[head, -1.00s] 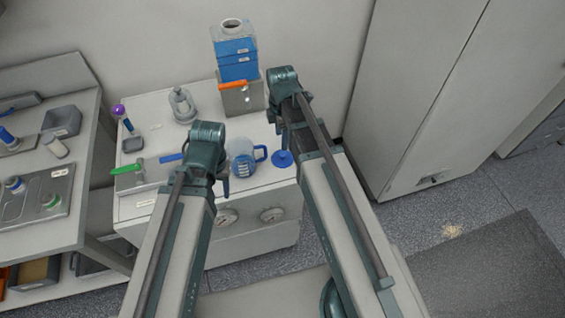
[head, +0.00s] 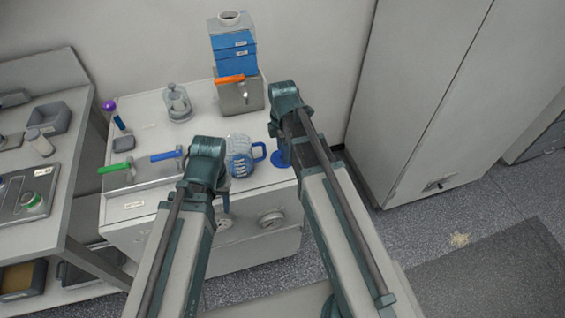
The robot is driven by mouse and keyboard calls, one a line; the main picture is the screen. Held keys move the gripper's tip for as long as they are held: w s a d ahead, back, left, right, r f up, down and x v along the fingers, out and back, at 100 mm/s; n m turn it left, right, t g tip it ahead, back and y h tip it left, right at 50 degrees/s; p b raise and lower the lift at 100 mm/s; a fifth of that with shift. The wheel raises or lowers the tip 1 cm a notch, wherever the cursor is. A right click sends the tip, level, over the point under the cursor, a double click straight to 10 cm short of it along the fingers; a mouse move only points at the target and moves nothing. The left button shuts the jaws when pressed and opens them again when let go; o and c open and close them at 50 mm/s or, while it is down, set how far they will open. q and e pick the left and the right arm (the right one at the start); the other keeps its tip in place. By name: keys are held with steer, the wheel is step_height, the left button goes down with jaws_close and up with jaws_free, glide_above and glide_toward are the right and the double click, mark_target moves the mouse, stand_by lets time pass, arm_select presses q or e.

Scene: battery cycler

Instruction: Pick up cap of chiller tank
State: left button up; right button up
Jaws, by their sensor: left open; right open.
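A round blue cap (head: 280,162) lies on the right part of the white bench top, partly hidden by my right gripper. My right gripper (head: 283,150) is open and appears over the cap; I cannot tell whether they touch. My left gripper (head: 222,200) is open and empty at the bench's front edge, left of the cap. The chiller stack stands at the back of the bench, with a translucent tank (head: 230,24) on top showing an open round neck, blue blocks below it and a grey base with an orange handle.
A clear jug with a blue handle (head: 240,160) stands just left of the cap. A side table (head: 70,170) is at the left, a tall cabinet (head: 420,90) at the right.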

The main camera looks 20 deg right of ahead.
arm_select(q)
steer(key=shift+f, duration=0.2)
arm_select(e)
steer(key=shift+f, duration=0.15)
jaws_close()
